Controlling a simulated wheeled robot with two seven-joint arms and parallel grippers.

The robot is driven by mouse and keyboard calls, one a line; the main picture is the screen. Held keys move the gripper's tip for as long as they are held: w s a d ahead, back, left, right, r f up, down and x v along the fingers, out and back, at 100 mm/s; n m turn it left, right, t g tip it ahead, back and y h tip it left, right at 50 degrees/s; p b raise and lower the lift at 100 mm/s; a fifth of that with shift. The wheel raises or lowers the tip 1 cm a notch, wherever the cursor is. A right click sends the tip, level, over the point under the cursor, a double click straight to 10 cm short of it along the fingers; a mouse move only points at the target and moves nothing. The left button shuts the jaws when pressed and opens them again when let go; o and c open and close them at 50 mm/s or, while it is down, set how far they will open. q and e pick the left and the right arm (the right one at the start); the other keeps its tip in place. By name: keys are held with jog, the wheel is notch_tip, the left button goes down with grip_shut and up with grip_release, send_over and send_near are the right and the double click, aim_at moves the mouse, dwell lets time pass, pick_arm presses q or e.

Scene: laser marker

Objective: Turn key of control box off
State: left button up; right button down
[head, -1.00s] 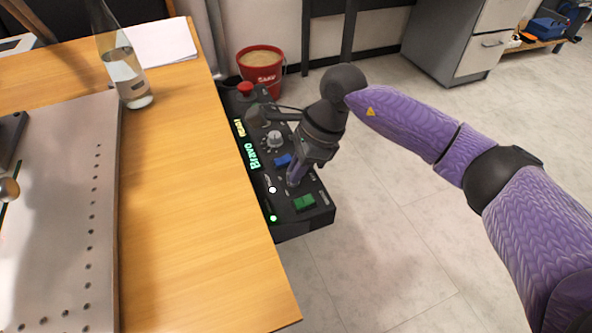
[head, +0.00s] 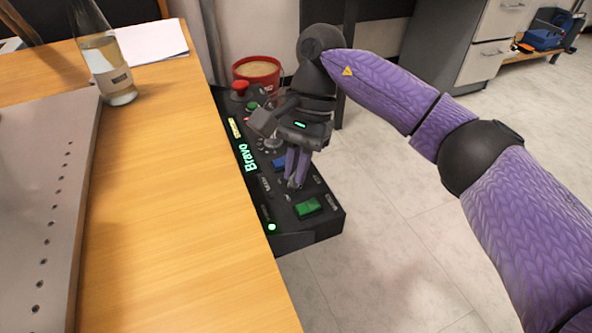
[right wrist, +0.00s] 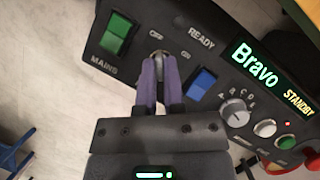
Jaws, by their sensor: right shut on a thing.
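The black control box (head: 322,228) stands beside the table's right edge, with a glowing "Bravo" sign; it also shows in the right wrist view (right wrist: 205,45). Its key (right wrist: 158,56) is a small metal piece by the OFF and ON labels. My right gripper (head: 294,186) reaches down onto the panel, purple fingers shut on the key; the fingers also show in the right wrist view (right wrist: 160,70). The fingers hide part of the key, so I cannot tell its exact angle. My left gripper is not in view.
A green MAINS switch (right wrist: 116,35) and a blue switch (right wrist: 201,83) flank the key. A grey knob (right wrist: 235,112) and a red button (head: 239,87) are farther along. The wooden table (head: 190,200) holds a bottle (head: 112,75). A red bucket (head: 262,72) stands behind.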

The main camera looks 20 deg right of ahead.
jog(key=shift+f+n+b, duration=0.1)
jog(key=shift+n+b, duration=0.25)
jog(key=shift+n, duration=0.15)
dwell(0.3)
jog(key=c, duration=0.7)
grip_release()
jog(key=shift+c, duration=0.2)
